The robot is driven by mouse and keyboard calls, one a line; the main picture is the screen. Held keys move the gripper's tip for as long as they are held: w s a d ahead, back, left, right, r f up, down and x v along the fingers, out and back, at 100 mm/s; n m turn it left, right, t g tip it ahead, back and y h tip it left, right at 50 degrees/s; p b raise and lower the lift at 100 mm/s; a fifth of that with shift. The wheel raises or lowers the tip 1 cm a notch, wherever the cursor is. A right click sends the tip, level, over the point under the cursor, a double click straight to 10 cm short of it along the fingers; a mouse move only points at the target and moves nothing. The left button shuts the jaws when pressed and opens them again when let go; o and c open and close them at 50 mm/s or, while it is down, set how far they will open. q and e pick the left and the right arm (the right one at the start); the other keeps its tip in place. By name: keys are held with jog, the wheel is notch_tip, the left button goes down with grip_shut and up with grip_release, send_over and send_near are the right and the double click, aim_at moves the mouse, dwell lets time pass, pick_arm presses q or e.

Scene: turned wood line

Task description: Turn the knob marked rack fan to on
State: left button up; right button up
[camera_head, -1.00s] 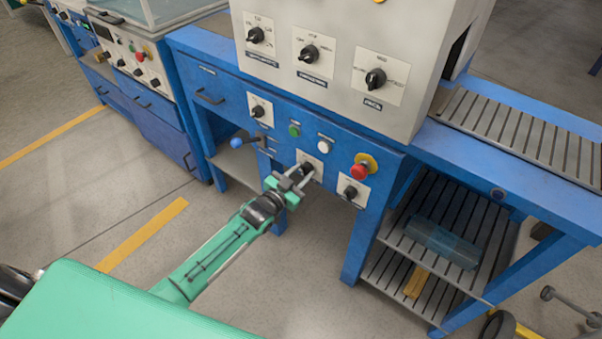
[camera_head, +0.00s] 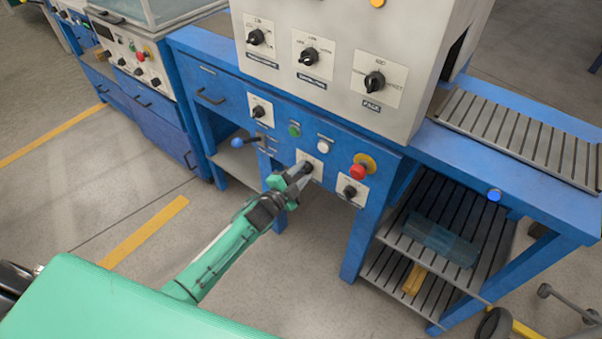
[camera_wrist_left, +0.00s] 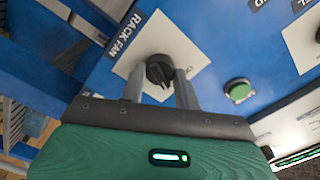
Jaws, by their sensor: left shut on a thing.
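The rack fan knob (camera_wrist_left: 158,68) is a black knob on a white plate (camera_wrist_left: 195,58) lettered RACK FAN, which is tilted in the left wrist view. In the head view the knob (camera_head: 308,167) is on the blue front panel, partly hidden by my fingers. My left gripper (camera_head: 303,170) is shut on this knob, with one grey finger on each side of it in the wrist view (camera_wrist_left: 160,80). The small position marks on the plate cannot be read. My right gripper is not in view.
A similar knob (camera_head: 350,191) and a red mushroom button (camera_head: 359,171) are close on the right. A green button (camera_head: 295,130), a white button (camera_head: 323,146) and a blue-tipped lever (camera_head: 238,143) are nearby. A blue lamp (camera_head: 494,195) is lit under the conveyor.

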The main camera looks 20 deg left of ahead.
pick_arm(q)
jog(key=shift+f+m, duration=0.1)
jog(key=shift+m, duration=1)
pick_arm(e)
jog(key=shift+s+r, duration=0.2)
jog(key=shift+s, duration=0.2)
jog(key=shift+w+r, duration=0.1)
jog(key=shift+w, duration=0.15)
pick_arm(q)
jog(key=o, duration=0.9)
jog(key=shift+o, duration=0.4)
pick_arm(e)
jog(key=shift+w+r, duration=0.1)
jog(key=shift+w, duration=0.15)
pick_arm(q)
jog(key=v, duration=1.4)
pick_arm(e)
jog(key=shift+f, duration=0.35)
